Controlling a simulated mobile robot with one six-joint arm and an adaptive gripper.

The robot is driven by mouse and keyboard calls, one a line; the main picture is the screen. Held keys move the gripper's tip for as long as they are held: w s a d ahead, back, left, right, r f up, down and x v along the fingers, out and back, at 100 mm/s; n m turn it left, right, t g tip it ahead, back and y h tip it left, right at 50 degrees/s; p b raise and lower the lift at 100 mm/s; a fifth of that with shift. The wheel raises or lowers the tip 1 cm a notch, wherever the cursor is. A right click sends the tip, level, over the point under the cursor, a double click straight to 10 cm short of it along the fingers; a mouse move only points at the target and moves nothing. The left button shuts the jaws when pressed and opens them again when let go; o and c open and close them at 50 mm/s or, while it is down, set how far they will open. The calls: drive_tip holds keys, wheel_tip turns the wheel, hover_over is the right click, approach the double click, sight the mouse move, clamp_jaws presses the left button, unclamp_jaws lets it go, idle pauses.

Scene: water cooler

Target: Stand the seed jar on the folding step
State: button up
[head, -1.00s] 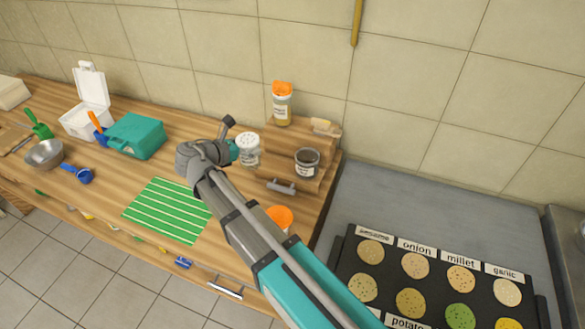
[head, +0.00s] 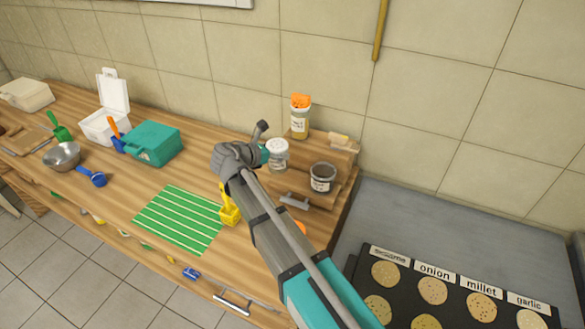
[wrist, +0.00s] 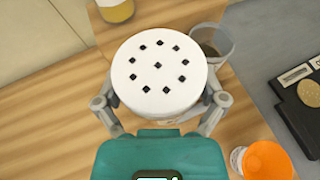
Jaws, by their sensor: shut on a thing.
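The seed jar (head: 278,158), a clear jar with a white perforated lid, is in my gripper. My gripper (wrist: 160,104) is shut on it from two sides, with a finger on each side below the lid in the wrist view. The jar looks upright. The folding step appears to be the wooden stepped stand (head: 333,199) at the right end of the counter. The held jar is at its left part in the head view. Its base is hidden, so I cannot tell whether it touches the wood.
An orange-topped jar (head: 299,120) stands on the upper level and an open dark-filled jar (head: 322,177) lower down. An orange-topped container (wrist: 262,160) is low right in the wrist view. A yellow scoop (head: 230,208) lies beside the green striped mat (head: 180,219).

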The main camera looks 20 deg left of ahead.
drive_tip(key=w+d+f+b, duration=0.1)
drive_tip(key=w+f+b, duration=0.4)
drive_tip(key=shift+w+f, duration=0.4)
drive_tip(key=shift+f, duration=0.1)
drive_tip(key=shift+w+d+f+b, duration=0.1)
drive_tip(key=shift+w+f+b, duration=0.1)
drive_tip(key=shift+f+b, duration=0.85)
drive_tip(key=shift+w+f+b, duration=0.2)
drive_tip(key=shift+f+b, duration=0.7)
drive_tip(key=shift+b, duration=0.2)
drive_tip(key=shift+f, duration=0.15)
drive_tip(key=o, duration=0.9)
drive_tip(key=shift+o, duration=0.2)
drive_tip(key=shift+r, duration=0.25)
